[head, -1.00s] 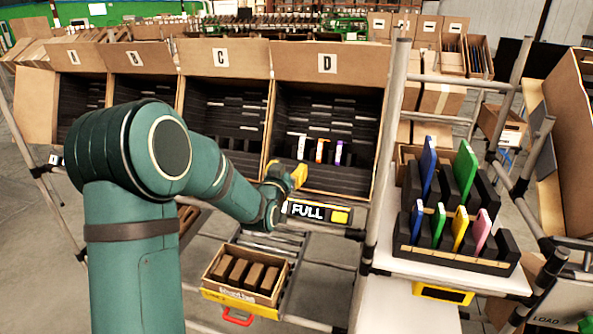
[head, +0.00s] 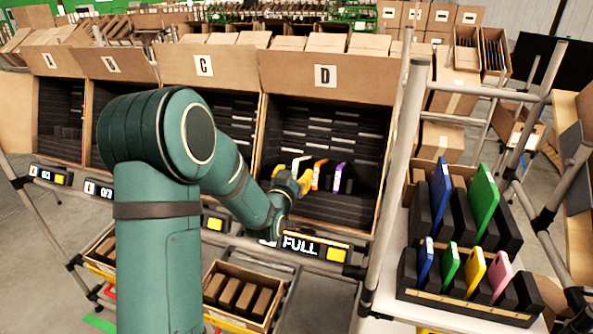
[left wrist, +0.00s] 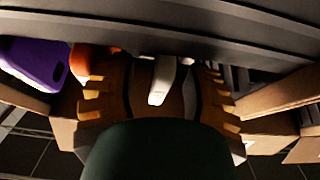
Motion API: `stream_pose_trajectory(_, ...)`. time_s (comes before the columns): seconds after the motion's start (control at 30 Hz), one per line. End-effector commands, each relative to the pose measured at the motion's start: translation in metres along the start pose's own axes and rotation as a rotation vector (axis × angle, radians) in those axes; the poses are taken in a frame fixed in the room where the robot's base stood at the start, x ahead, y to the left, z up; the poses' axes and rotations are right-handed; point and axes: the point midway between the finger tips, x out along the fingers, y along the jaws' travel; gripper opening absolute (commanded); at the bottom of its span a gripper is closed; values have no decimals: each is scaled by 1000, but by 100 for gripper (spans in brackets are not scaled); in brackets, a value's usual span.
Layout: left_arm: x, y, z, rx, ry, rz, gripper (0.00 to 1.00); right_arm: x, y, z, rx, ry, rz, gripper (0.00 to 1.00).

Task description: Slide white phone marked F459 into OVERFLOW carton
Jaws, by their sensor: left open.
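The white phone (head: 300,163) stands in carton D (head: 381,150), left of an orange phone (head: 319,172) and a purple phone (head: 338,176). My left gripper (head: 303,183) is open at the white phone and hides its lower part. In the left wrist view the white phone (left wrist: 161,80) lies between the spread yellow fingers of the gripper (left wrist: 157,95), with visible gaps on both sides. The F459 mark is not readable. No carton legibly reads OVERFLOW; a small carton (head: 209,298) with brown dividers stands below.
A sign reading FULL (head: 300,246) is below carton D. In the wrist view the purple phone (left wrist: 35,62) and orange phone (left wrist: 82,62) are close to the left finger. A rack (head: 465,304) with several coloured phones stands right, behind a grey post (head: 396,170).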

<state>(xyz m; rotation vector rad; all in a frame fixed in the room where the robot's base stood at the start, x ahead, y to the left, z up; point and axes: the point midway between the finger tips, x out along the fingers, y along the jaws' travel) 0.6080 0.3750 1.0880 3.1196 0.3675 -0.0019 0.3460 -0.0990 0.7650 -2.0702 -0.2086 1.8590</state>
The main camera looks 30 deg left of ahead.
Motion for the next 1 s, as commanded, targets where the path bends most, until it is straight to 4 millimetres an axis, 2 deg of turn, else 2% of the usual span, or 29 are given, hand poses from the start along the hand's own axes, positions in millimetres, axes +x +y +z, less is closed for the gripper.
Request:
stream_pose_trajectory(0.43, -2, 0, 0, 0, 0, -1, 49, -2, -1, -1, 1, 3, 0, 47)
stream_pose_trajectory(0.47, -2, 0, 0, 0, 0, -1, 52, -2, -1, -1, 1, 3, 0, 47)
stream_pose_trajectory(0.6, -2, 0, 0, 0, 0, -1, 3, -2, -1, -1, 1, 3, 0, 47)
stream_pose_trajectory(0.63, -2, 0, 0, 0, 0, -1, 0, -2, -1, -1, 1, 3, 0, 47)
stream_pose_trajectory(0.87, -2, 0, 0, 0, 1, -1, 0, -2, -1, -1, 1, 3, 0, 47)
stream_pose_trajectory(0.9, -2, 0, 0, 0, 1, -1, 11, -2, -1, -1, 1, 3, 0, 47)
stream_pose_trajectory(0.93, -2, 0, 0, 0, 1, -1, 0, -2, -1, -1, 1, 3, 0, 47)
stream_pose_trajectory(1.0, -2, 0, 0, 0, 1, -1, 0, -2, -1, -1, 1, 2, 0, 47)
